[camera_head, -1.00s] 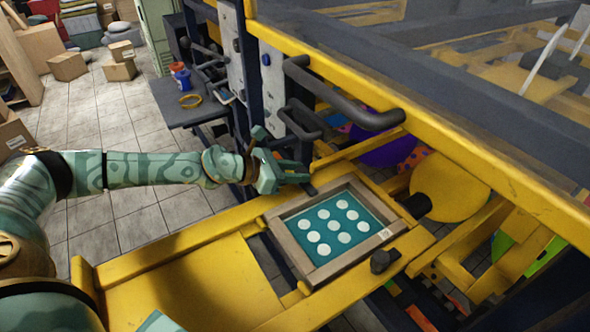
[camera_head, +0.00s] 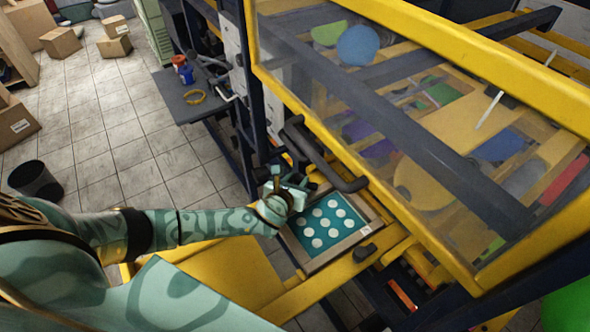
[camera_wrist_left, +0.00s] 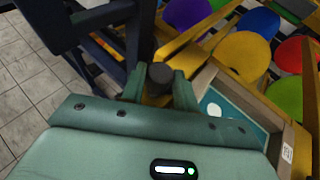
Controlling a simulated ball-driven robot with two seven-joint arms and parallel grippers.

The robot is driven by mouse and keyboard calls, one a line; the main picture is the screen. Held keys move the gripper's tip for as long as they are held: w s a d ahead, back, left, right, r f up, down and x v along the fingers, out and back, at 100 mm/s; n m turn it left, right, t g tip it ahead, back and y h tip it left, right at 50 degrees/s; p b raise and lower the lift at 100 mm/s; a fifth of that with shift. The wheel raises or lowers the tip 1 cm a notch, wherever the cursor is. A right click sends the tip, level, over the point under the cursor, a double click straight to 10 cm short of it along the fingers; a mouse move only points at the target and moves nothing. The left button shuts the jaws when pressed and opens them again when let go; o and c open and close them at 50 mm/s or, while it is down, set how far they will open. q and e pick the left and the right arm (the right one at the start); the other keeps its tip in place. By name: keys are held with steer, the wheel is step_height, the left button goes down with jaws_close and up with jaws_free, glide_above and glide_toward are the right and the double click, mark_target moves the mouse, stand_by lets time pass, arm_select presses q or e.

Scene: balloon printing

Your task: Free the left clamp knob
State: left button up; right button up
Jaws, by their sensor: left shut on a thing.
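The left clamp knob (camera_wrist_left: 161,73) is dark and round; in the left wrist view it sits between the two green fingers of my left gripper (camera_wrist_left: 158,88), which is shut on it. In the head view the left gripper (camera_head: 298,184) is at the far left corner of the wooden-framed screen (camera_head: 375,232) and hides that knob. The screen has a teal face (camera_head: 318,243) with several white dots. It also shows in the left wrist view (camera_wrist_left: 235,92). A second dark clamp knob (camera_head: 364,252) stands at its near right side. My right gripper is not in view.
A dark bar handle (camera_head: 330,165) and the yellow-edged clear guard (camera_head: 290,110) rise close beyond the gripper. A small side table (camera_head: 192,108) holds cups and a yellow ring. A dark bin (camera_head: 35,181) stands on the tiled floor.

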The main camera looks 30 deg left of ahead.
arm_select(q)
steer(key=shift+d+r+n+y+p, duration=0.1)
steer(key=shift+d+n+y+p, duration=0.2)
steer(key=shift+n+y, duration=0.65)
steer(key=shift+w+d+n+g+y, duration=0.15)
steer(key=shift+n+g+y, duration=0.35)
steer(key=shift+n+y, duration=0.5)
steer(key=shift+w+d+n+g+y+b, duration=0.1)
steer(key=shift+n+g+y+b, duration=0.5)
steer(key=shift+n+y, duration=0.6)
steer(key=shift+w+n+g+y+b, duration=0.15)
steer(key=shift+n+g+y+b, duration=0.4)
steer(key=shift+n+g+y, duration=0.6)
steer(key=o, duration=1)
steer(key=shift+c, duration=0.2)
